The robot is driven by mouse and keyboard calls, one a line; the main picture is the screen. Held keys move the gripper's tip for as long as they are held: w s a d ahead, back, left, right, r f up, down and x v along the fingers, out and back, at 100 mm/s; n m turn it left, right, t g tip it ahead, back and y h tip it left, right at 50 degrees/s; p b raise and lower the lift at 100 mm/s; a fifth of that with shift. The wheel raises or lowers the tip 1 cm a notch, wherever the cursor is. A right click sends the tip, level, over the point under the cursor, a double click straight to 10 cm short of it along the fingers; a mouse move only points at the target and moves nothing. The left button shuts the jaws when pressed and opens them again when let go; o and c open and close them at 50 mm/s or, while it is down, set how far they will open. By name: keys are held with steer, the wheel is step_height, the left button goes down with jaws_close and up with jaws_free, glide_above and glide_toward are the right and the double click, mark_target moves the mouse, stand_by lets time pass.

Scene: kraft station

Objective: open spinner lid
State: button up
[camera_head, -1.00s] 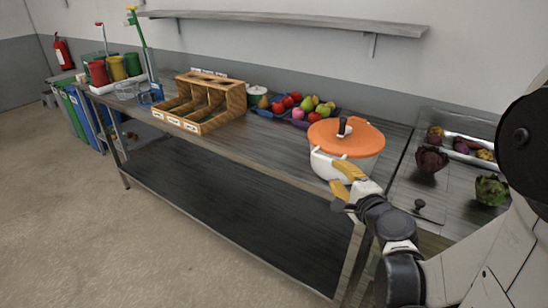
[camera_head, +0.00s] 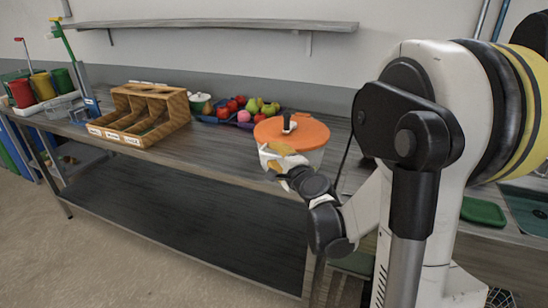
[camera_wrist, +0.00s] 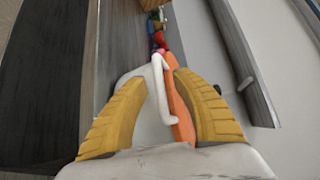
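The salad spinner stands on the table in the head view, with a flat round orange lid (camera_head: 305,131) on its pale bowl (camera_head: 312,158). A dark knob with some white (camera_head: 289,122) rises from the lid's middle. My gripper (camera_head: 276,158) is at the front left side of the spinner, about at rim height, with its yellow fingers toward it. In the wrist view the fingers (camera_wrist: 162,105) are spread apart. The orange lid's edge (camera_wrist: 181,110) and a white bar-like part (camera_wrist: 162,95) show between them. I cannot tell whether the fingers touch the spinner.
A wooden compartment box (camera_head: 150,112) stands left on the table, with a blue tray of fruit (camera_head: 235,110) behind the spinner. Colored cups (camera_head: 40,86) are at the far left. A wall shelf (camera_head: 210,25) runs above. Bare tabletop (camera_head: 215,148) lies left of the gripper.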

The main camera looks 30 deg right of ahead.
jaws_close()
